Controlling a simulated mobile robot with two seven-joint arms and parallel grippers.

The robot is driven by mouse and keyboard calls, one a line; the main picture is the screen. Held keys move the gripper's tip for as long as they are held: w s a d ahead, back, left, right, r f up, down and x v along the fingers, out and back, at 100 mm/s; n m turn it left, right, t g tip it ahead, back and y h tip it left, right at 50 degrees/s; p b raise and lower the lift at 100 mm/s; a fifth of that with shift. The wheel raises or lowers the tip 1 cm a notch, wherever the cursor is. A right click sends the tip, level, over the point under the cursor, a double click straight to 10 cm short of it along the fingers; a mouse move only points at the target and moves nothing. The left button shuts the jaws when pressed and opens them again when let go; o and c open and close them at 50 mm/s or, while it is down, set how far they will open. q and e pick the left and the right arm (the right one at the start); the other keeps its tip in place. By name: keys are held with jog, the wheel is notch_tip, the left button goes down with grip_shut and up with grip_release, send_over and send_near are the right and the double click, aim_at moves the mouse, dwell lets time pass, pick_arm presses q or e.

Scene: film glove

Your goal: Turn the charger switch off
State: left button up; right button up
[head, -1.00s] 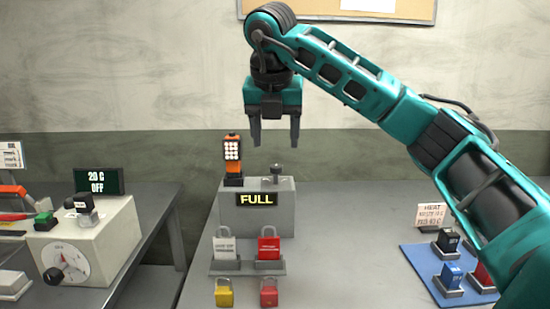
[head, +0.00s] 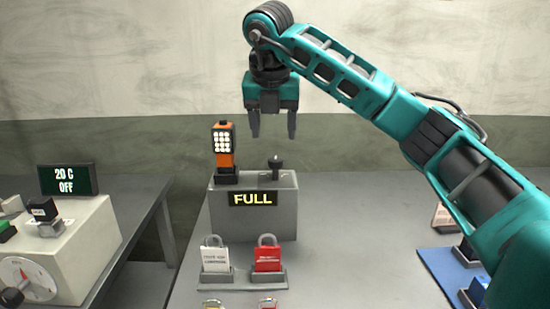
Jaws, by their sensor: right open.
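The charger is a grey box (head: 252,218) on the table, with a display (head: 253,198) reading "FULL" on its front. An orange lamp-like device (head: 223,150) with a grid of white lights stands upright in a dark holder on its top left. A small dark switch lever (head: 276,164) stands on its top right. My right gripper (head: 272,124) points down above the lever, fingers apart and empty, with a visible gap between fingertips and lever in the picture. My left gripper is not in view.
A white padlock (head: 215,259) and a red padlock (head: 267,258) stand in front of the charger. At left, a beige box (head: 75,245) has a dial and a "20 C OFF" display (head: 68,180). A blue mat (head: 440,268) lies at right. Bare table separates charger and mat.

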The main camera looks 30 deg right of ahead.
aim_at(275, 160)
jog(key=x, duration=0.8)
jog(key=shift+w+d+f, duration=0.1)
jog(key=shift+w+f, duration=0.05)
jog(key=shift+f, duration=0.05)
jog(key=c, duration=1)
